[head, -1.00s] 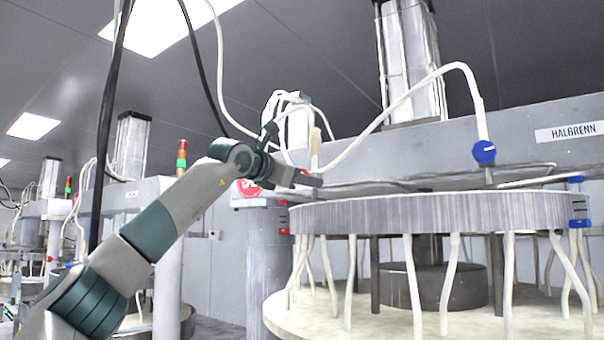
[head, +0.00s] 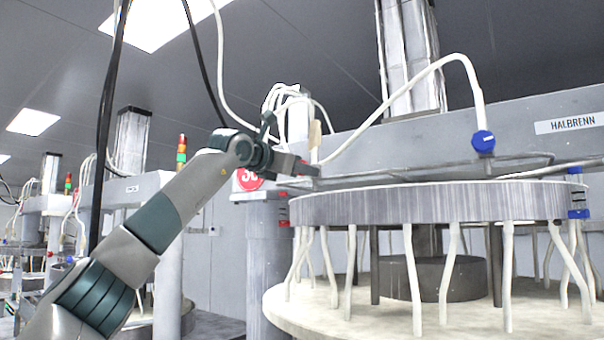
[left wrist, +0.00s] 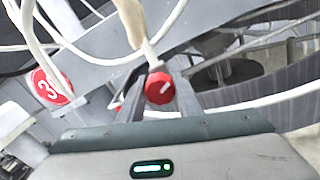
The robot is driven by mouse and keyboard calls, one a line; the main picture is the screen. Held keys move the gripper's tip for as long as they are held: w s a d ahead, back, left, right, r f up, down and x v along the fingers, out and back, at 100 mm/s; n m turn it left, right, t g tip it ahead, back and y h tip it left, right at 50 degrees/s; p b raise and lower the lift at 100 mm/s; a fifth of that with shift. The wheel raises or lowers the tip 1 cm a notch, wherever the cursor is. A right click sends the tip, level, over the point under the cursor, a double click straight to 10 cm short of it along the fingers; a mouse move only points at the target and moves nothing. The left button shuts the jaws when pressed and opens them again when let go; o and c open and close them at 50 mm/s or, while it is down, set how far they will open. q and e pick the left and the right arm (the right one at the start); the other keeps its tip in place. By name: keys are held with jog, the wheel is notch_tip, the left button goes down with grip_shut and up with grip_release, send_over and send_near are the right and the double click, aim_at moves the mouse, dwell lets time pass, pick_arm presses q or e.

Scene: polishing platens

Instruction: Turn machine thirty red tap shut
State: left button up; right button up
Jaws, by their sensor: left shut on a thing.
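The red tap (left wrist: 160,88) is a round knob with a white mark that lies slanted in the left wrist view. It sits at the lower end of a white pipe (left wrist: 146,52). My left gripper (left wrist: 161,84) is shut on it, with one finger on each side of the knob. In the head view my left gripper (head: 306,169) is at the left edge of the machine, above the platen's rim. The tap is mostly hidden there. A round red sign reading 30 (head: 249,180) is on the grey post behind my wrist; the sign (left wrist: 51,87) also shows in the left wrist view. My right gripper is not in view.
A blue tap (head: 483,142) hangs from a white hose at the right. The round grey platen (head: 430,205) with several white hoses is just right of my gripper. White hoses (head: 283,100) loop above my wrist. A HALBRENN label (head: 572,124) is on the beam.

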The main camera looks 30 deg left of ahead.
pick_arm(q)
jog(key=n+b, duration=0.3)
jog(key=shift+f+n, duration=0.1)
jog(key=shift+n, duration=0.3)
jog(key=n+b, duration=0.2)
jog(key=n, duration=0.3)
jog(key=shift+n+b, duration=0.3)
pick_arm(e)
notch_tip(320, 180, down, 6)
pick_arm(q)
jog(key=shift+n, duration=0.4)
jog(key=shift+n+b, duration=0.45)
jog(key=shift+n, duration=0.45)
jog(key=shift+r+n, duration=0.2)
jog(key=shift+n, duration=0.2)
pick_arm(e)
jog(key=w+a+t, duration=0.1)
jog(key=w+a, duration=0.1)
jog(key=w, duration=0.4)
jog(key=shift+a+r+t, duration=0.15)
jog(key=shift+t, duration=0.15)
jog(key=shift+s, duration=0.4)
pick_arm(q)
jog(key=o, duration=1)
jog(key=shift+o, duration=0.2)
